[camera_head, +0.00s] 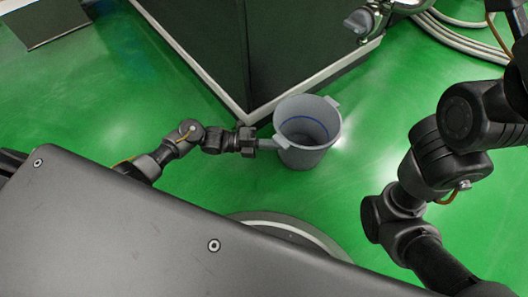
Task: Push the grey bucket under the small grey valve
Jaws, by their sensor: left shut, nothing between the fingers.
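The grey bucket (305,155) stands upright on the green floor, open at the top, with a blue line around its inside and lug-like handles at the rim. My left gripper (281,143) is shut, with its fingertips at the bucket's left side by the rim handle. It appears to touch the bucket, but I cannot tell for sure. The small grey valve (358,21) is at the top right, on metal pipework, up and to the right of the bucket. My right arm shows at the right; its gripper is out of view.
A dark green cabinet-like block (262,50) with a pale base edge stands right behind the bucket. Pale hoses (455,42) run along the floor at the upper right. Green floor is clear to the right of the bucket.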

